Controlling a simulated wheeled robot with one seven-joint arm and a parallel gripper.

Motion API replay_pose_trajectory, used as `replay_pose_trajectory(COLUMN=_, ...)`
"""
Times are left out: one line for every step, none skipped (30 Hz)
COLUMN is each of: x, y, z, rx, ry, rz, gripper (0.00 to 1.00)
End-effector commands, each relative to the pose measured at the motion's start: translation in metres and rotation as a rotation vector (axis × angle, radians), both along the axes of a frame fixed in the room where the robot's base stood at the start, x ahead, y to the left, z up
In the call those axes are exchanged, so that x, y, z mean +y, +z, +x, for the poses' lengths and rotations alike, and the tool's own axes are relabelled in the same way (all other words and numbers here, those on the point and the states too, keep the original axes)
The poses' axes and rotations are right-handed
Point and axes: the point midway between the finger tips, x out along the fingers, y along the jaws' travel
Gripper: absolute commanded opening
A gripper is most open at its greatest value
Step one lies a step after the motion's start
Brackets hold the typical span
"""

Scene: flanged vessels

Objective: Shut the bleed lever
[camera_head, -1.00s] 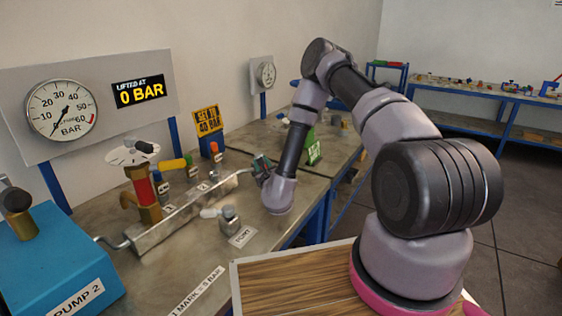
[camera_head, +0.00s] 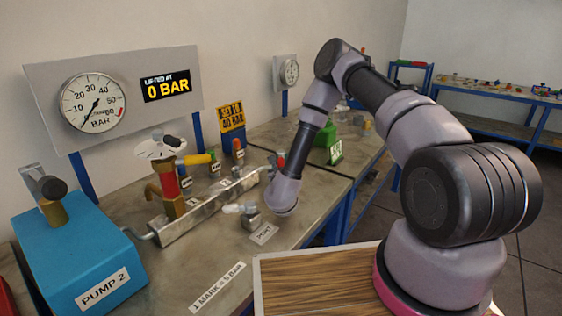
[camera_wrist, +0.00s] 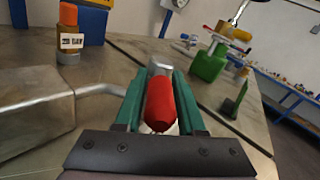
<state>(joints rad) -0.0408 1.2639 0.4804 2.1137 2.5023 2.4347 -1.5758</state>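A red lever handle (camera_wrist: 160,103) on a grey metal fitting shows in the wrist view at the end of a pipe from the manifold block; I take it as the bleed lever. My gripper (camera_wrist: 160,85) has its green fingers on either side of the handle, with narrow gaps along part of it. Contact at the fingertips is hard to judge.
The manifold block (camera_head: 205,208) carries a valve with a red body (camera_head: 168,180). A pressure gauge (camera_head: 93,102) and a display reading 0 BAR (camera_head: 165,87) stand behind. The blue PUMP 2 (camera_head: 80,250) is at left. A green object (camera_wrist: 209,63) stands beyond the gripper.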

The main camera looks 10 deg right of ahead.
Motion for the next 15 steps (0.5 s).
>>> replay_pose_trajectory(x=0.0, y=0.0, z=0.0, rx=0.0, ry=0.0, rz=0.0, gripper=0.61)
replay_pose_trajectory(x=0.0, y=0.0, z=0.0, rx=0.0, ry=0.0, rz=0.0, gripper=0.61)
replay_pose_trajectory(x=0.0, y=0.0, z=0.0, rx=0.0, ry=0.0, rz=0.0, gripper=0.61)
replay_pose_trajectory(x=0.0, y=0.0, z=0.0, rx=0.0, ry=0.0, rz=0.0, gripper=0.61)
replay_pose_trajectory(x=0.0, y=0.0, z=0.0, rx=0.0, ry=0.0, rz=0.0, gripper=0.61)
replay_pose_trajectory(x=0.0, y=0.0, z=0.0, rx=-0.001, ry=0.0, rz=0.0, gripper=0.61)
replay_pose_trajectory(x=0.0, y=0.0, z=0.0, rx=-0.001, ry=0.0, rz=0.0, gripper=0.61)
replay_pose_trajectory(x=0.0, y=0.0, z=0.0, rx=-0.001, ry=0.0, rz=0.0, gripper=0.61)
replay_pose_trajectory(x=0.0, y=0.0, z=0.0, rx=-0.001, ry=0.0, rz=0.0, gripper=0.61)
replay_pose_trajectory(x=0.0, y=0.0, z=0.0, rx=-0.001, ry=0.001, rz=0.0, gripper=0.61)
replay_pose_trajectory(x=0.001, y=0.0, z=-0.001, rx=-0.001, ry=0.001, rz=0.0, gripper=0.61)
replay_pose_trajectory(x=0.001, y=0.0, z=-0.003, rx=0.0, ry=0.003, rz=0.0, gripper=0.61)
replay_pose_trajectory(x=0.002, y=0.0, z=-0.005, rx=0.0, ry=0.004, rz=0.0, gripper=0.61)
replay_pose_trajectory(x=0.002, y=0.0, z=-0.008, rx=0.0, ry=0.004, rz=0.0, gripper=0.61)
replay_pose_trajectory(x=0.004, y=0.0, z=-0.013, rx=0.0, ry=0.005, rz=0.0, gripper=0.61)
